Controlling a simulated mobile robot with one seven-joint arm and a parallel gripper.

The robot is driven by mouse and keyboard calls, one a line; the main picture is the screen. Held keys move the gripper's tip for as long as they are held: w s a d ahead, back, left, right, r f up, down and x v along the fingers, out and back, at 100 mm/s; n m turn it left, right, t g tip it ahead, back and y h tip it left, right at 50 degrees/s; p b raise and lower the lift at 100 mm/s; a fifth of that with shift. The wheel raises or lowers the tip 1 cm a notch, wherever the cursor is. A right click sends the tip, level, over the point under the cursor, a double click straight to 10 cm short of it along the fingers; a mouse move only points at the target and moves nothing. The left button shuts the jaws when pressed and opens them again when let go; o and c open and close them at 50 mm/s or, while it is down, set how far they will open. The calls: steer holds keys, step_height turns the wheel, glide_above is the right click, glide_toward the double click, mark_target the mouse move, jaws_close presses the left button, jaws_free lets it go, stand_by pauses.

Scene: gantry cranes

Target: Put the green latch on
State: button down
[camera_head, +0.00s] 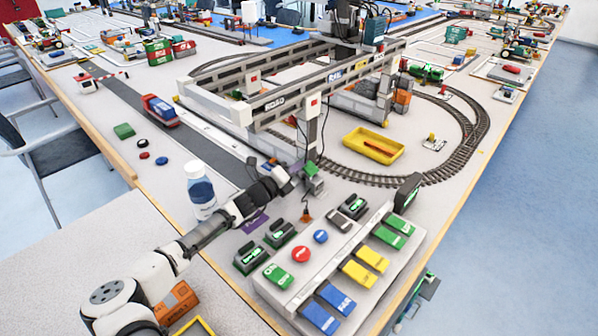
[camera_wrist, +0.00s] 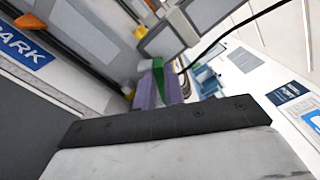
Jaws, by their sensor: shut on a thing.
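The green latch (camera_head: 314,184) shows in the head view as a small green piece at the near leg of the gantry crane (camera_head: 309,131). My gripper (camera_head: 300,172) reaches in from the left and is shut on it. In the wrist view the green latch (camera_wrist: 158,75) is a narrow green strip between the purple fingertips of my gripper (camera_wrist: 160,92). A grey crane part (camera_wrist: 163,42) lies just beyond the fingertips. I cannot tell whether the latch touches the crane or is seated on it.
A white control panel (camera_head: 312,284) with coloured switches and round buttons stands in front of the crane. A white bottle (camera_head: 201,188) stands close beside my arm. A yellow tray (camera_head: 372,147) lies inside the track loop (camera_head: 462,158). A dark cable (camera_wrist: 232,32) runs near the fingertips.

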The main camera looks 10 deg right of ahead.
steer(key=n, duration=0.1)
steer(key=f+n+b, duration=0.1)
steer(key=n, duration=0.1)
steer(key=shift+w+a+f, duration=0.25)
steer(key=shift+w, duration=0.05)
steer(key=shift+w+a+f+n+b, duration=0.1)
steer(key=shift+f+n+b, duration=0.15)
steer(key=shift+n, duration=0.5)
steer(key=shift+w+f+n+b, duration=0.1)
steer(key=shift+f+n+b, duration=0.1)
steer(key=shift+n, duration=0.55)
steer(key=c, duration=1.5)
jaws_free()
steer(key=shift+s+f, duration=0.1)
steer(key=shift+f, duration=0.1)
steer(key=shift+s+a+f, duration=0.1)
steer(key=shift+s, duration=0.05)
